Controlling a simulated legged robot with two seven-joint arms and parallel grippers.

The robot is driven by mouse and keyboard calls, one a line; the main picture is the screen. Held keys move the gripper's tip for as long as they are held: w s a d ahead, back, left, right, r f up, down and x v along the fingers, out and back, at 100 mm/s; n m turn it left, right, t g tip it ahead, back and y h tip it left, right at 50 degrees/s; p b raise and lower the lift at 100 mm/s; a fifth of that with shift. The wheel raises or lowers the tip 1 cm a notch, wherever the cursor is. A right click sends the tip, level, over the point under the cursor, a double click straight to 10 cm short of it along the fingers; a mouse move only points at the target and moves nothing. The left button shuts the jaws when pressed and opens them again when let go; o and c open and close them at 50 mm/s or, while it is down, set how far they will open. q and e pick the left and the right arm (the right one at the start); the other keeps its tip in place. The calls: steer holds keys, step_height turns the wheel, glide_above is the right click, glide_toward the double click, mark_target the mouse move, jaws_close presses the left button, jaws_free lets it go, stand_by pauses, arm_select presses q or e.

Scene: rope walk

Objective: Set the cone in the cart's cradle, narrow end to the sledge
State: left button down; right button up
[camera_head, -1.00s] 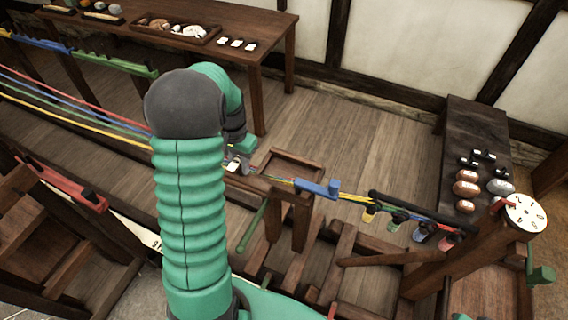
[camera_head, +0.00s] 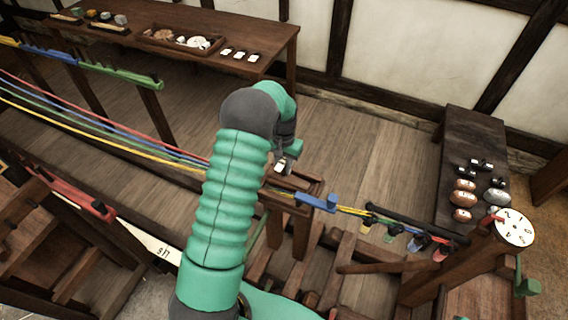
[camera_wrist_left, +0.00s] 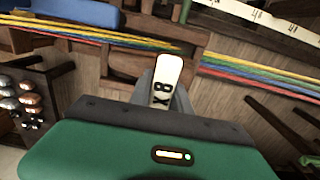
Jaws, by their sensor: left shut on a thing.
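My left gripper (camera_head: 282,168) is shut on a small white piece with dark marks, low over the cart's wooden frame (camera_head: 312,188). In the left wrist view the white piece (camera_wrist_left: 166,82) stands between the fingers, over or against the brown wood; I cannot tell if it touches. No cone shape is plain in either view; round brown and white pieces lie in a tray (camera_head: 213,50) on the back table. The sledge cannot be told for certain. My right gripper is not in view.
Coloured ropes (camera_head: 110,122) run from the left to the cart. A blue clamp (camera_head: 318,203) sits at its right side. Hooks and a dial post (camera_head: 514,227) stand at the right, near a bench of weights (camera_head: 465,185). White tags (camera_head: 240,54) lie on the back table.

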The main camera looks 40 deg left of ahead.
arm_select(q)
steer(key=shift+w+f, duration=0.1)
steer(key=shift+f, duration=0.4)
steer(key=c, duration=1.2)
jaws_free()
steer(key=shift+d, duration=0.15)
steer(key=shift+r, duration=0.2)
step_height(320, 180, up, 12)
steer(key=shift+f+b, duration=0.1)
steer(key=shift+b, duration=1)
